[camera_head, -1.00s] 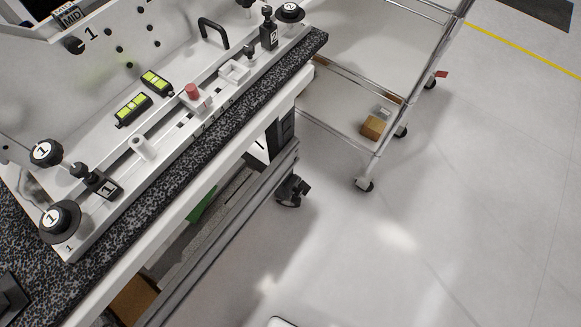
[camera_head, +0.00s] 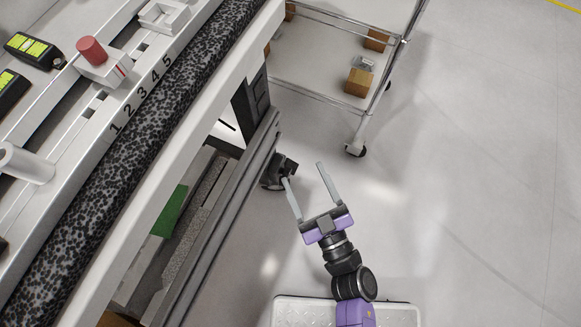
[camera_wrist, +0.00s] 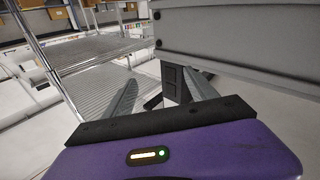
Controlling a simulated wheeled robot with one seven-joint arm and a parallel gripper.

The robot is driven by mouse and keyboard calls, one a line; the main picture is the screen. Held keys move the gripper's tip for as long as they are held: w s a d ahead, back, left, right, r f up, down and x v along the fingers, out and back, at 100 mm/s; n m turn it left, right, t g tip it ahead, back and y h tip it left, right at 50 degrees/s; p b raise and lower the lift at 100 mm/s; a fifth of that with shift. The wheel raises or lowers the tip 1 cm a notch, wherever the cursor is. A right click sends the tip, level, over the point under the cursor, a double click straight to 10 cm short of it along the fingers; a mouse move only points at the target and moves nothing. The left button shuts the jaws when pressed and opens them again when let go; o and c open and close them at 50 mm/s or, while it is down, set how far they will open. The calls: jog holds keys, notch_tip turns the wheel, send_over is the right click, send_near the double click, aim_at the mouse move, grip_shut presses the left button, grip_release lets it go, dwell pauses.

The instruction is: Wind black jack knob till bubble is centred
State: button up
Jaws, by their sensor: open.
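Two spirit levels with yellow-green vials, one (camera_head: 34,48) and another cut by the left edge (camera_head: 8,92), sit on the fixture on the granite-topped bench. Where their bubbles stand is too small to tell. The black jack knobs are out of view now; only a dark scrap shows at the left edge. My gripper (camera_head: 304,173) is open and empty, out over the floor to the right of the bench and well apart from the fixture. Its two grey fingers also show spread in the wrist view (camera_wrist: 164,90).
The fixture rail carries a red-capped block (camera_head: 103,68), a white post (camera_head: 25,164) and a numbered scale. The speckled granite edge (camera_head: 95,185) and bench frame lie between my gripper and the fixture. A wire cart (camera_head: 345,112) with boxes stands beyond. Floor at right is clear.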

jog(key=w+a+f+n+g+y+b, duration=0.3)
jog(key=w+f+n+g+b, duration=0.15)
jog(key=f, duration=0.65)
jog(key=n+g+b, duration=0.3)
jog(key=g+b, duration=0.3)
jog(key=g, duration=0.1)
send_near(289, 174)
jog(key=w+a+f, duration=0.1)
jog(key=a+f, duration=0.1)
jog(key=shift+b+x, duration=2.2)
jog(key=shift+x, duration=1.5)
jog(key=shift+w+r, duration=0.1)
jog(key=shift+w, duration=0.05)
jog(key=shift+c, duration=0.3)
jog(key=c, duration=1.3)
jog(key=shift+n, duration=0.25)
